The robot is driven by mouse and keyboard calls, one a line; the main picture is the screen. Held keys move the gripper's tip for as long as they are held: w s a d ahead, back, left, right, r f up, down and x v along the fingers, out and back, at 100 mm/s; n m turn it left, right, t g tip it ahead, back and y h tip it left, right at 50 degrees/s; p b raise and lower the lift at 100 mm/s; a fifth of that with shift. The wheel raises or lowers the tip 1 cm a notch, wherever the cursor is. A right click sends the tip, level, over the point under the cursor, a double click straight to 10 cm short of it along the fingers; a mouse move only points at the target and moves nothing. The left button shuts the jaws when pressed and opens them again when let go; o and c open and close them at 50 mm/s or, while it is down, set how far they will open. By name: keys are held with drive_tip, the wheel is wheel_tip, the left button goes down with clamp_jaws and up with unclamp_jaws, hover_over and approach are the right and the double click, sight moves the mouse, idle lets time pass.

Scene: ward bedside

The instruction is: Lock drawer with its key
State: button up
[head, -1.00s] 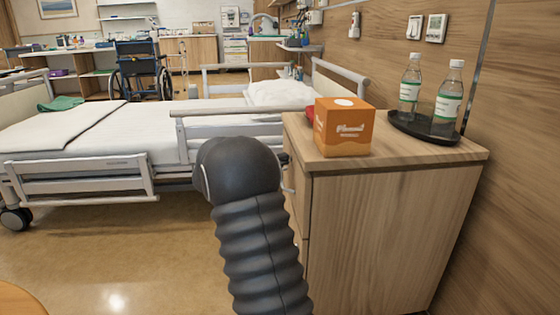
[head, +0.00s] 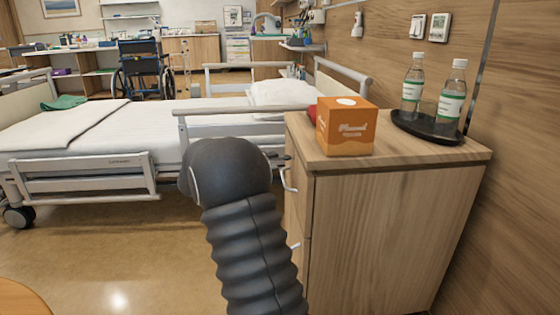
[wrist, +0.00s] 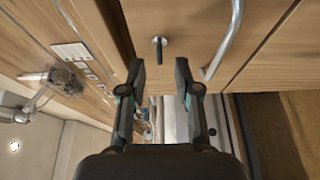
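The wooden bedside cabinet (head: 390,230) stands at the right in the head view, with its drawer handle (head: 289,180) on the left-facing front. In the wrist view the drawer front (wrist: 185,20) fills the top, with the curved metal handle (wrist: 228,45) to the right. A small round fitting with a dark stem, seemingly the lock with its key (wrist: 159,44), sits left of the handle. My gripper (wrist: 159,70) is open, its fingertips just below the key and on either side of it, with nothing between them. In the head view my arm mostly hides the gripper.
On the cabinet stand an orange box (head: 346,128), a red item (head: 312,111) partly behind it, and a dark tray (head: 428,130) with two bottles. The bed (head: 110,140) with its rails lies behind my arm.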

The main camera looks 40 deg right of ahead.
drive_tip(key=w+a, duration=0.1)
drive_tip(key=a, duration=0.6)
drive_tip(key=shift+a, duration=0.25)
drive_tip(key=shift+w, duration=0.15)
drive_tip(key=s+a+f+n+y, duration=0.2)
drive_tip(key=s+f+n+y, duration=0.15)
drive_tip(key=f, duration=0.65)
drive_tip(key=s+a+f+y+p, duration=0.2)
drive_tip(key=s+a+y, duration=0.4)
drive_tip(key=s, duration=0.2)
drive_tip(key=s+a+r+m+t+y+p, duration=0.1)
drive_tip(key=s+a+r+t+y+p, duration=0.7)
drive_tip(key=s+a+r, duration=0.8)
drive_tip(key=s+r, duration=0.1)
drive_tip(key=s, duration=0.3)
drive_tip(key=shift+a+r+p, duration=0.2)
drive_tip(key=shift+r+p, duration=0.15)
drive_tip(key=shift+p, duration=0.05)
drive_tip(key=shift+m, duration=0.25)
